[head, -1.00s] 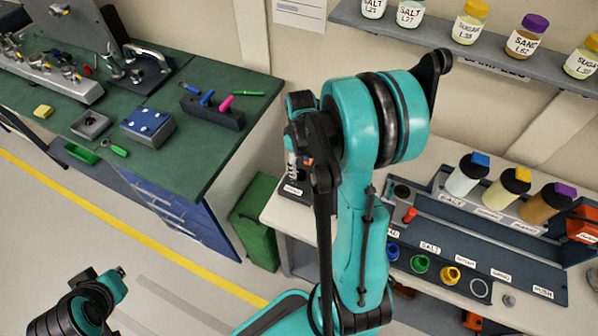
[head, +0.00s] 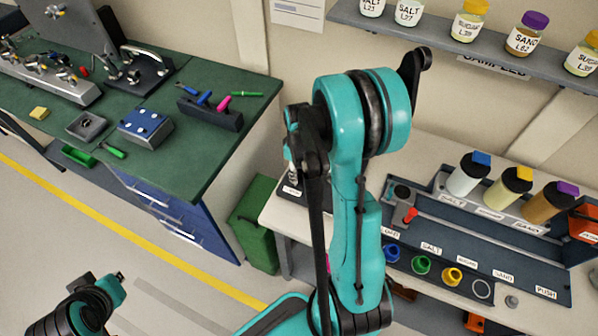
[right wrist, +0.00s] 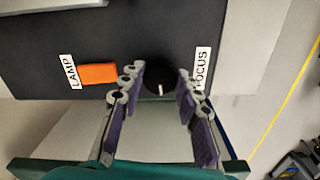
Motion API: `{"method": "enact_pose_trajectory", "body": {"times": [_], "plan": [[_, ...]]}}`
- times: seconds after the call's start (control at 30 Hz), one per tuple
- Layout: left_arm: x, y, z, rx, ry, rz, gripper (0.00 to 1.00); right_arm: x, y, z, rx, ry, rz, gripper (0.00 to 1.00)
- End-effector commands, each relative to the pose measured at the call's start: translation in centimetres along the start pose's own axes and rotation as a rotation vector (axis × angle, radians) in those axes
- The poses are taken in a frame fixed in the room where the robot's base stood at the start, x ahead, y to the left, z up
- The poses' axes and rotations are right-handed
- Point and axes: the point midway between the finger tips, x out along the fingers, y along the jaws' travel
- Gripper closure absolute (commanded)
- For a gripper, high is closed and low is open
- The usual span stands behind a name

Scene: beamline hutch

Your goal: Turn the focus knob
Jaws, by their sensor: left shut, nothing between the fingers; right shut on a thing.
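The focus knob (right wrist: 160,74) is round and black with a white index mark, beside a white FOCUS label (right wrist: 202,70) on a dark panel. In the right wrist view my right gripper (right wrist: 160,85) has its fingers on both sides of the knob, shut on it. The white mark points toward the bottom of that view. In the head view my right arm covers much of the labelled dark instrument (head: 292,190) and hides the knob. My left gripper (head: 119,277) is at the lower left, small, shut and empty, away from the benches.
An orange lamp switch (right wrist: 98,73) sits beside the knob, near a LAMP label. A green bench (head: 215,150) with tools stands left, a green bin (head: 254,222) between the benches. Bottles (head: 467,175) and coloured rings stand on the right bench. Open floor lies at lower left.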

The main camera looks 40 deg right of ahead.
Motion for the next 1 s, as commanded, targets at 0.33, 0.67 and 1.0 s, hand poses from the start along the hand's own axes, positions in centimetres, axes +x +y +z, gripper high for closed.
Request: {"method": "enact_pose_trajectory", "body": {"times": [0.33,0.67,1.0], "plan": [[0.82,0.00,0.59,0.000,0.000,0.000,1.00,0.05,-0.01,0.00,0.190,0.000,0.000,0.96],[0.78,0.00,0.56,0.000,0.000,0.000,1.00,0.02,-0.02,0.00,0.188,0.000,0.000,0.47],[0.78,0.00,0.56,0.000,0.000,0.000,1.00,-0.52,0.01,-0.03,0.187,0.000,0.000,0.47]]}}
